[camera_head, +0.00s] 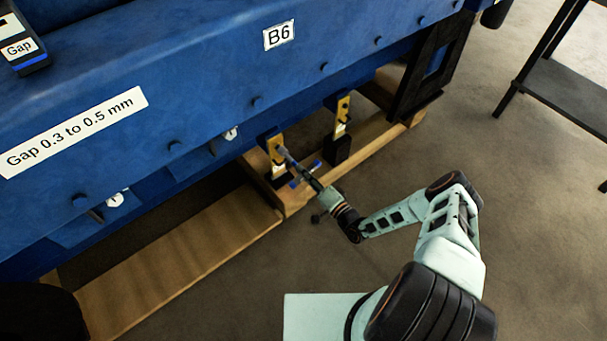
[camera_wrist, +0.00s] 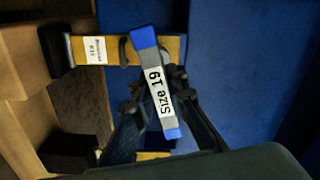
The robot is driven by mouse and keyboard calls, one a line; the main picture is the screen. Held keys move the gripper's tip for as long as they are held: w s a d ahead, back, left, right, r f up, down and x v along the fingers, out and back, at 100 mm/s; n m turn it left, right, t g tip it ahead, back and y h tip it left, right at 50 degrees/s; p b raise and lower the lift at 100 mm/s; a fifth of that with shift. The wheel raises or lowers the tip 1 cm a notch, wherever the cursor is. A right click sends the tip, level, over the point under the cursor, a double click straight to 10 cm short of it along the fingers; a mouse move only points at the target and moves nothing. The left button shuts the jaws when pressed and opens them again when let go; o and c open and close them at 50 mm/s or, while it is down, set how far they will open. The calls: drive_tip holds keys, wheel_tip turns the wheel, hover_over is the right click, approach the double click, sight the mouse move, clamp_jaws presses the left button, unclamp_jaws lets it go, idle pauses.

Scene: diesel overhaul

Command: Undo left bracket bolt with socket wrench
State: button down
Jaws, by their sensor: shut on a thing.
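My gripper (camera_head: 328,197) is shut on the socket wrench, a T-shaped tool with a grey bar and blue ends. In the wrist view the wrench (camera_wrist: 153,75) carries the label "Size 19", and my gripper's fingers (camera_wrist: 152,98) close around it behind the bar. The left bracket (camera_head: 277,148) is a brass-yellow upright plate below the blue engine side; it shows at the top of the wrist view (camera_wrist: 110,50). The wrench's socket end reaches the left bracket's face in the head view. The left bolt is hidden behind the wrench; contact cannot be told.
The right bracket (camera_head: 342,116) stands beside it with a black foot block (camera_head: 338,149). The blue engine (camera_head: 200,65) overhangs both brackets. A wooden beam (camera_head: 190,250) runs below. A dark shelf table (camera_head: 570,88) is at upper right; the floor between is clear.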

drive_tip(key=m+b, duration=0.1)
drive_tip(key=m, duration=0.3)
drive_tip(key=m+b, duration=0.1)
drive_tip(key=m, duration=0.2)
drive_tip(key=shift+m, duration=0.3)
drive_tip(key=m+b, duration=0.2)
drive_tip(key=m, duration=0.2)
drive_tip(key=shift+r+m+b, duration=0.15)
drive_tip(key=shift+m+b, duration=0.3)
drive_tip(key=shift+m, duration=1.35)
drive_tip(key=shift+w+a, duration=0.1)
drive_tip(key=shift+w, duration=0.05)
